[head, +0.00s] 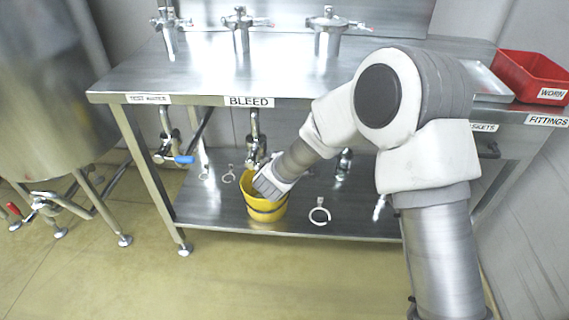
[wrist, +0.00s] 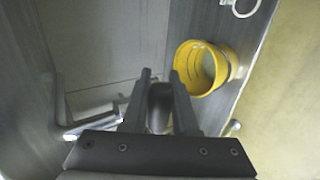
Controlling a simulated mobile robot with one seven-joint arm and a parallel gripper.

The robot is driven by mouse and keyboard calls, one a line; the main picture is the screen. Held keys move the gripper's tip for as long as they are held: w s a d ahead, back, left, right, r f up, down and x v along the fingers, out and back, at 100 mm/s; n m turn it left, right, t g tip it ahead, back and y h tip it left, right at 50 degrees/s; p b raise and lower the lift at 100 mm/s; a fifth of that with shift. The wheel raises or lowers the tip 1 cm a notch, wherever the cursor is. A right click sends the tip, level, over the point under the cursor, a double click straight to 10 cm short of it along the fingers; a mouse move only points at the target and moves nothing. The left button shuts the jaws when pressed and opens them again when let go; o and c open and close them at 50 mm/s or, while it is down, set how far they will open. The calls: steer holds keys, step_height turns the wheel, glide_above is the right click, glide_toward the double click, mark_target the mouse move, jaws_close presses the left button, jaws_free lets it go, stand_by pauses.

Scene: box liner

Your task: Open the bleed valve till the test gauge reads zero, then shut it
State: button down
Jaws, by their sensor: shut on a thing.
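The bleed valve (head: 256,140) hangs under the bench edge below the BLEED label (head: 248,102). My gripper (head: 262,178) is at its lower end, and my wrist hides the handle in the head view. In the wrist view my gripper (wrist: 160,78) is closed on a dark rounded piece (wrist: 160,100) between its fingers, which looks like the bleed valve's handle. A yellow bucket (head: 267,212) stands on the lower shelf below the valve; it also shows in the wrist view (wrist: 188,62). I cannot make out a test gauge or its reading in either view.
A blue-handled valve (head: 184,159) hangs to the left. Loose clamp rings (head: 319,212) lie on the lower shelf (head: 350,222). A red bin (head: 530,75) stands at the bench's right end. A steel tank (head: 50,80) stands at left. Floor in front is clear.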

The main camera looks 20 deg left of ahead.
steer(key=c, duration=0.7)
jaws_free()
steer(key=shift+s, duration=0.1)
steer(key=p+v, duration=0.3)
steer(key=v, duration=1.4)
steer(key=shift+s+p, duration=0.15)
steer(key=shift+p, duration=0.25)
